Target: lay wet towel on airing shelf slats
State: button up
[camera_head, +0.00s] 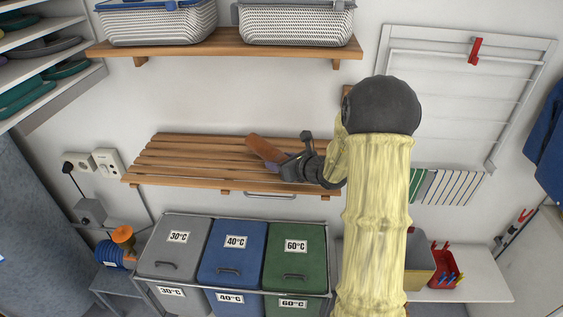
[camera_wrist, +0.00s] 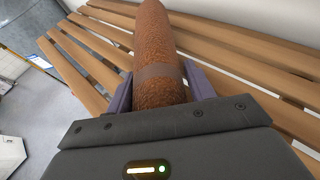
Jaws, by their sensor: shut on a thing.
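A rolled, rust-brown towel (camera_wrist: 158,45) with a paler band around it is held between the two purple fingers of my gripper (camera_wrist: 160,88) in the wrist view. In the head view the towel (camera_head: 264,150) shows as a small brown roll over the airing shelf, and my gripper (camera_head: 291,163) is at its right end. The airing shelf (camera_head: 190,160) is a row of wooden slats on the wall, and its slats (camera_wrist: 88,62) also show behind the towel in the wrist view. I cannot tell whether the towel touches the slats. The shelf's right end is hidden behind my arm.
A higher wooden shelf (camera_head: 220,46) holds two white baskets. Below the slats stand grey (camera_head: 175,248), blue (camera_head: 233,252) and green (camera_head: 295,255) lidded bins. A white wall rack (camera_head: 450,90) hangs at right. The slats left of the towel are bare.

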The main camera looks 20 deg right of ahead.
jog(key=shift+f, duration=0.4)
jog(key=shift+f, duration=0.1)
jog(key=o, duration=1)
jog(key=shift+r, duration=0.2)
jog(key=shift+s+d, duration=0.15)
jog(key=shift+s, duration=0.15)
jog(key=b+v, duration=0.3)
jog(key=v, duration=0.8)
jog(key=shift+s+r, duration=0.1)
jog(key=shift+s, duration=0.05)
